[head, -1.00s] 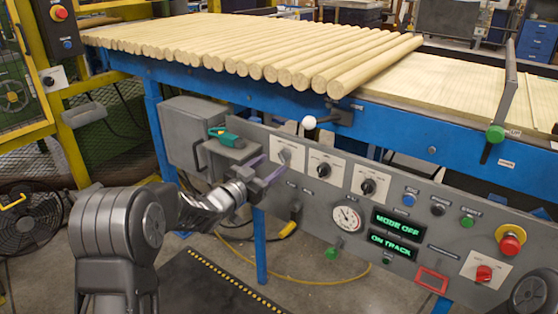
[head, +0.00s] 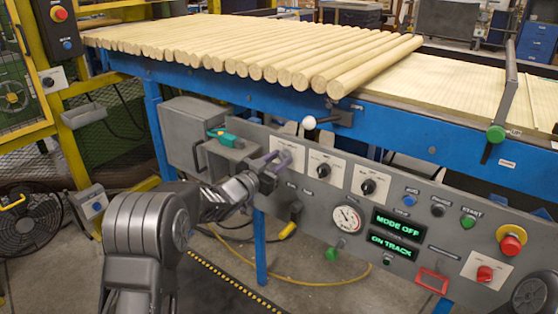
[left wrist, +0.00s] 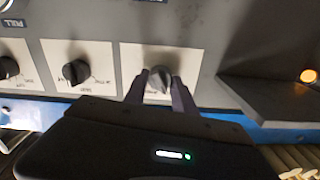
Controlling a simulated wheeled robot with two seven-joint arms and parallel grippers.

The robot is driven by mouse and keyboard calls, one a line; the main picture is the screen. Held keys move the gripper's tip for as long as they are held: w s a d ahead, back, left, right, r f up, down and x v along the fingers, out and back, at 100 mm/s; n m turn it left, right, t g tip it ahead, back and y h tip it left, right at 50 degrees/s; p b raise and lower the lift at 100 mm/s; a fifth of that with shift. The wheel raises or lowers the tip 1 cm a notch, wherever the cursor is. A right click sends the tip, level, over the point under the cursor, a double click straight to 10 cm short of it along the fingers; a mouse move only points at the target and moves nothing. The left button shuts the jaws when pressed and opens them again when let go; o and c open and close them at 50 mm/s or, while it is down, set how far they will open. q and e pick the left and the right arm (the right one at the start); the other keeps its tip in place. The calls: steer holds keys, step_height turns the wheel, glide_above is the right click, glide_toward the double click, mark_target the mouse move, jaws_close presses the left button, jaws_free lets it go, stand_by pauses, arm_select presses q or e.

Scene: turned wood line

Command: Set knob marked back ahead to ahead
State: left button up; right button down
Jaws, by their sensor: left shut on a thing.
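A grey control panel (head: 330,195) carries a row of knobs on white plates. My left gripper (head: 280,159) is at the leftmost plate and mostly hides its knob in the head view. In the left wrist view, my left gripper (left wrist: 158,79) has its two purple fingers on either side of a grey knob (left wrist: 158,85), shut on it. The plate's lettering is too small to read, and the knob's pointer setting cannot be told. My right gripper is not in view.
Two black knobs (head: 322,170) (head: 368,187) sit to the right, near a gauge (head: 347,218) and green displays (head: 398,222). A white-balled lever (head: 309,122) stands above the panel. A grey box shelf with a green item (head: 222,134) is at the left.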

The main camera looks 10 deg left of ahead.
arm_select(q)
jaws_close()
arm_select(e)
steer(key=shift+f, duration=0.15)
arm_select(q)
steer(key=shift+f+m+b, duration=0.1)
steer(key=shift+m+b, duration=0.5)
steer(key=shift+b, duration=0.05)
steer(key=shift+m+b, duration=4.75)
steer(key=shift+m, duration=0.75)
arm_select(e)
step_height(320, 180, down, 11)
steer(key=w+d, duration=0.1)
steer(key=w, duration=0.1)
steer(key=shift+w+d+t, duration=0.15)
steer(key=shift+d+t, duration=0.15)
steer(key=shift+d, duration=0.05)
